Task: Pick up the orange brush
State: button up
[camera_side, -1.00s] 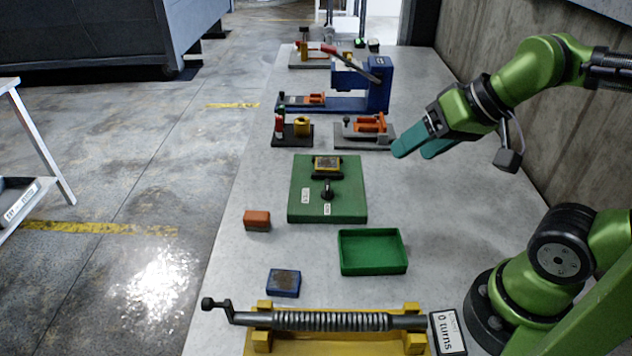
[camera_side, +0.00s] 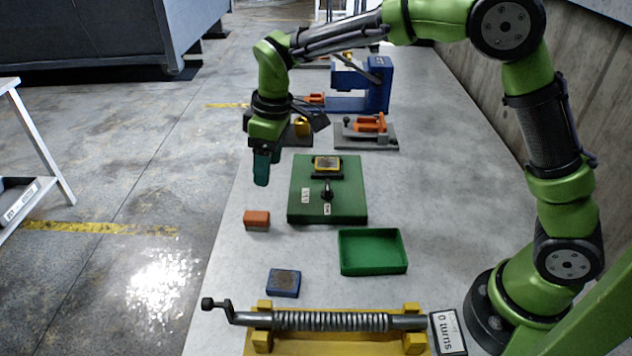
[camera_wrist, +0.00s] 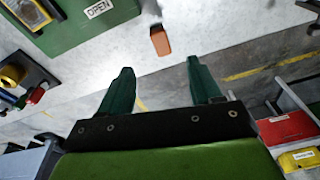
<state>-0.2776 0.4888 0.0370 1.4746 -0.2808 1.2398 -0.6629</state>
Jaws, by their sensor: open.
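The orange brush (camera_side: 257,217) is a small orange block with a grey-green underside. It lies on the grey table near its left edge, left of the green board. In the wrist view the brush (camera_wrist: 160,40) shows beyond the fingertips, roughly between them. My gripper (camera_side: 262,184) points down above the table's left side, a little above and behind the brush, and apart from it. In the wrist view my gripper (camera_wrist: 160,75) has its two teal fingers spread with nothing between them.
A green board (camera_side: 347,200) with a black knob and a yellow-topped block is right of the brush. An open green tray (camera_side: 372,270) and a blue block (camera_side: 284,284) sit nearer. A yellow-mounted threaded rod (camera_side: 330,321) lies at the front. The table around the brush is clear.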

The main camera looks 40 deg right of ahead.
jog(key=w+r+n, duration=0.1)
send_near(256, 214)
jog(key=shift+n, duration=0.4)
notch_tip(256, 214, down, 5)
jog(key=shift+d+f, duration=0.1)
jog(key=shift+w+a+f, duration=0.15)
jog(key=shift+a+f, duration=0.05)
jog(key=shift+f, duration=0.65)
jog(key=shift+w+a+f, duration=0.15)
jog(key=shift+a+f, duration=0.1)
jog(key=shift+f, duration=0.65)
jog(key=shift+w+a+f, duration=0.15)
jog(key=shift+a+f, duration=0.05)
jog(key=shift+f, duration=0.65)
jog(key=c, duration=1.1)
jog(key=shift+o, duration=0.2)
jog(key=shift+r, duration=0.1)
